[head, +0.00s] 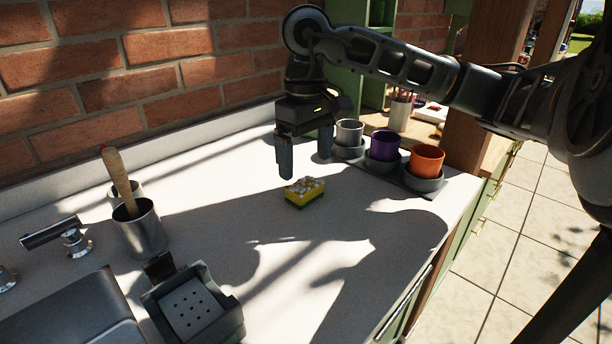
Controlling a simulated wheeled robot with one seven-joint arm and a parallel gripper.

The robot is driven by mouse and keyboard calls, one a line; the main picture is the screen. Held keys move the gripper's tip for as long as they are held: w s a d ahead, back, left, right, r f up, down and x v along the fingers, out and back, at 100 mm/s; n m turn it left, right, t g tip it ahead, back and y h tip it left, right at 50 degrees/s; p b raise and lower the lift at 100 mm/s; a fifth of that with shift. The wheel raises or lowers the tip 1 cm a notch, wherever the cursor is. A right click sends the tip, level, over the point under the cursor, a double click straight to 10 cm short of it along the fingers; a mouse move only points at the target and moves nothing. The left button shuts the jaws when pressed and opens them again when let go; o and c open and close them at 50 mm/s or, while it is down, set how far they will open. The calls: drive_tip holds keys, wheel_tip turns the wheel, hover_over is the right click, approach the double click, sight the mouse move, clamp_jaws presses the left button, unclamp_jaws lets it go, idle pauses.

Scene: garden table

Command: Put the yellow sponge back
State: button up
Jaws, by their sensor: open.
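The yellow sponge (304,192) lies on the white countertop (300,255), near the middle of the head view. It has a yellow side and a pale, speckled top. My gripper (305,164) is open, with its fingers pointing down. It is above the counter and appears just behind and above the sponge, not holding it. A dark grey holder (196,308) with a perforated base stands at the lower left next to the sink; it is empty.
A metal cup with a wooden-handled tool (140,230) stands at left, near the faucet (62,237). Grey, purple (384,145) and orange (428,160) cups sit in a dark tray right of my gripper. A brick wall (130,75) rises behind. The counter between sponge and holder is clear.

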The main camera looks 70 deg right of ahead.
sight(306, 186)
wheel_tip(306, 186, up, 6)
idle(0.9)
